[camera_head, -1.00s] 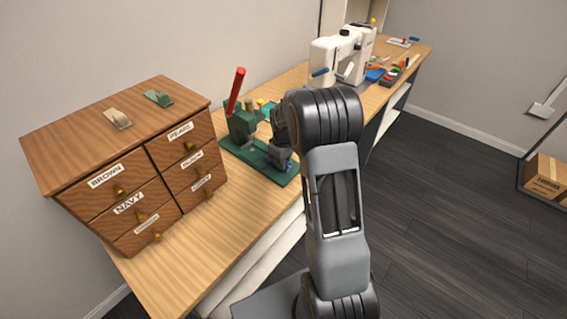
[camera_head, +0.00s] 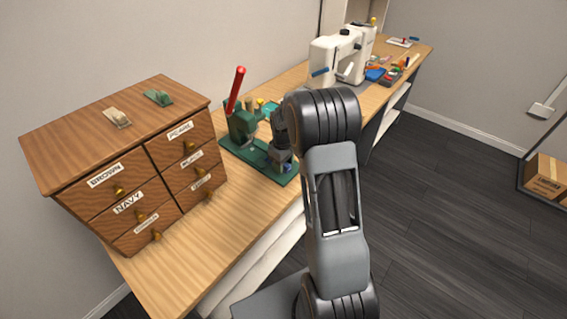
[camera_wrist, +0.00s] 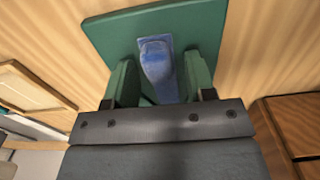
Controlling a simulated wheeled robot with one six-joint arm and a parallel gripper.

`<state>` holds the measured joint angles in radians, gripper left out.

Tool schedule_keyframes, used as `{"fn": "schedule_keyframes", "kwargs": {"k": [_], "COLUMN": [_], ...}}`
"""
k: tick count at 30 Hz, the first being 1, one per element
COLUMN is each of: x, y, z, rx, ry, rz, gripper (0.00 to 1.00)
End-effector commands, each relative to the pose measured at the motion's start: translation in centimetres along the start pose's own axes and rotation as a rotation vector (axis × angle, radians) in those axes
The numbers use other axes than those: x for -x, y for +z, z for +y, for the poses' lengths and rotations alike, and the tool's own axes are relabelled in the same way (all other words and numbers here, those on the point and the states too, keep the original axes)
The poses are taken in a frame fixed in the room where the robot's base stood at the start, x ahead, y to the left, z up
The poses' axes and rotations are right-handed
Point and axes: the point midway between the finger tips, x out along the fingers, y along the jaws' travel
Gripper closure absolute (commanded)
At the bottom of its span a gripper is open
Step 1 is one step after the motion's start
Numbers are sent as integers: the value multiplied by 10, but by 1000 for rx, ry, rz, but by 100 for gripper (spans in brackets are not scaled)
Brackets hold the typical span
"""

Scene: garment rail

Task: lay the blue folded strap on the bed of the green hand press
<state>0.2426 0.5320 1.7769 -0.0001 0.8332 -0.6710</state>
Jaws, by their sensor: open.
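The green hand press (camera_head: 243,122) with its raised red lever stands on the bench, its flat green bed (camera_head: 252,152) reaching toward my arm. In the wrist view the blue folded strap (camera_wrist: 156,62) lies against the green bed (camera_wrist: 105,33), its near part running back between my fingers. A bit of blue shows low at my gripper in the head view. My gripper (camera_wrist: 158,75) is open, with one finger on each side of the strap. A gap shows at the right finger; contact at the left is hard to tell. My arm hides part of the bed's right end.
A wooden drawer cabinet (camera_head: 130,165) with labelled drawers stands left of the press. A white sewing machine (camera_head: 343,55) and small coloured items are farther along the bench. Bare bench top (camera_head: 225,235) lies in front of the press.

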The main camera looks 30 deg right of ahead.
Motion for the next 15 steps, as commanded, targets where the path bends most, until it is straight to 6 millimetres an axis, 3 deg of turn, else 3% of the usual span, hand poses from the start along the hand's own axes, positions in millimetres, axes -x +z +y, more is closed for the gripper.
{"fn": "schedule_keyframes", "kwargs": {"k": [5, 15], "x": [16, 81], "y": [-1, -1], "z": [1, 1], "rx": [0, 0], "ry": [3, 3], "rz": [4, 4], "gripper": [50, 50]}}
